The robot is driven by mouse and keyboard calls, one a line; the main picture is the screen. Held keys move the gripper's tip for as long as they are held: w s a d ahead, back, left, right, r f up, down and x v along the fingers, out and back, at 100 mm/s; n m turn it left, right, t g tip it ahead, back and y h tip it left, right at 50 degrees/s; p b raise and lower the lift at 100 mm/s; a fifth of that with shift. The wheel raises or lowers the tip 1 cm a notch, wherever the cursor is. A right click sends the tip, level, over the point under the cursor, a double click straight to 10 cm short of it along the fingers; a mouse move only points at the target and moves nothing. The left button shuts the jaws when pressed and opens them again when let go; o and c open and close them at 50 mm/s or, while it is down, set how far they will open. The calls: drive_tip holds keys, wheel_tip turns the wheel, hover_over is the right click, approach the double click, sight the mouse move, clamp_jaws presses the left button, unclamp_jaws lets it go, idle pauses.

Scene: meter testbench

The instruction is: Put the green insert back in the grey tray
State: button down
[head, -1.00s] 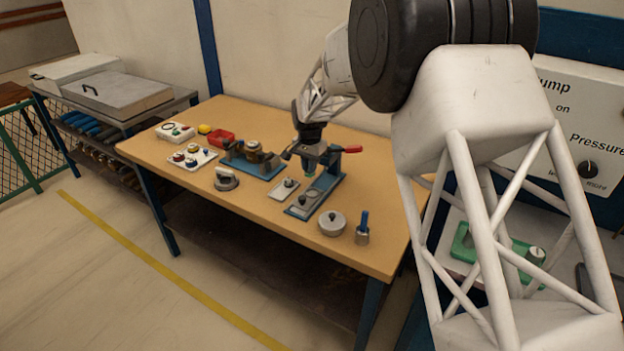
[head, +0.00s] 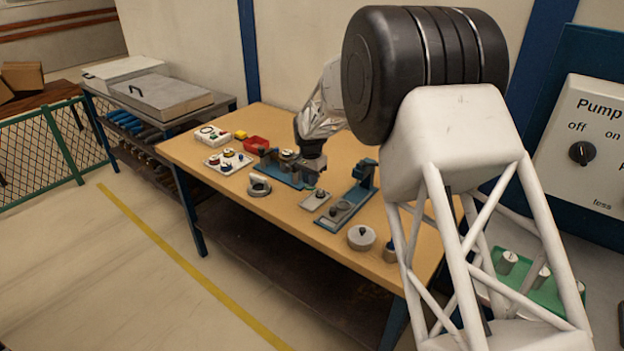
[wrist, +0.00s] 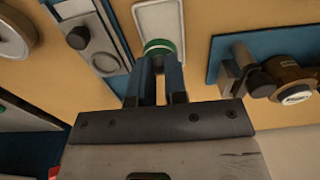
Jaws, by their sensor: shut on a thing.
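My gripper (wrist: 160,82) is shut on the green insert (wrist: 158,47), a round piece with a green side and a pale top, held at the fingertips. In the head view my gripper (head: 312,178) is low over the bench, above the small pale grey tray (head: 309,204). That tray also shows in the wrist view (wrist: 171,14), partly behind the insert and cut by the top edge. I cannot tell the exact gap between insert and tray.
A blue clamp fixture (head: 338,217) stands right of the tray. A blue stand with a brass meter (wrist: 293,77) is on the other side.

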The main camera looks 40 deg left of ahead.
drive_tip(key=shift+f, duration=0.15)
drive_tip(key=shift+f, duration=1.85)
drive_tip(key=shift+f, duration=1.4)
idle(1.4)
drive_tip(key=c, duration=0.8)
unclamp_jaws()
drive_tip(key=shift+r, duration=0.15)
drive_tip(key=shift+r, duration=3.35)
